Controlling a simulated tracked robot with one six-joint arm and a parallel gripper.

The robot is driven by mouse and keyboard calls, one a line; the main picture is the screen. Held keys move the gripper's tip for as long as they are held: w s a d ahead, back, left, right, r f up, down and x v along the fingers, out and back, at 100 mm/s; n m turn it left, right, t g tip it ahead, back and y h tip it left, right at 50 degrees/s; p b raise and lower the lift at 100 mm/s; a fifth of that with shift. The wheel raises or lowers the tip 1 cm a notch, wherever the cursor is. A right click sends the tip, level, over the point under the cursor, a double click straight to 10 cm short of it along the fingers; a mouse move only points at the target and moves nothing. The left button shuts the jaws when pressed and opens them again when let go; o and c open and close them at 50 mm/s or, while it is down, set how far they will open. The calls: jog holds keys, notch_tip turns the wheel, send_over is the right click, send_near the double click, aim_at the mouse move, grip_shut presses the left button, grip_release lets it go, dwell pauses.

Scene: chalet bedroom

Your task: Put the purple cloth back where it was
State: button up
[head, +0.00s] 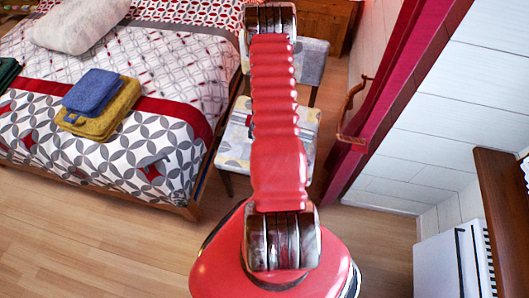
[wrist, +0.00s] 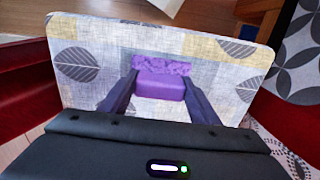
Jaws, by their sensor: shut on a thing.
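The purple cloth (wrist: 160,88) shows in the wrist view as a small folded block with a ruffled far edge. My gripper (wrist: 160,77) is shut on it, with one dark finger on each side. The cloth is over the patterned seat of a chair (wrist: 88,95), near the middle of the seat. I cannot tell whether it touches the seat. In the head view, the chair (head: 232,150) stands beside the bed, partly behind my red arm. My gripper and the cloth are not clearly visible there.
The bed (head: 185,65) is left of the chair, with a blue folded cloth (head: 92,92) on a yellow one (head: 98,118). A red curtain (head: 395,85) hangs on the right. A white radiator (head: 445,265) is at lower right. Wooden floor (head: 90,240) is clear at lower left.

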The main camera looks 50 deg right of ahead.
jog(key=shift+f, duration=0.8)
jog(key=o, duration=1.1)
jog(key=shift+f, duration=0.1)
jog(key=shift+r, duration=6.1)
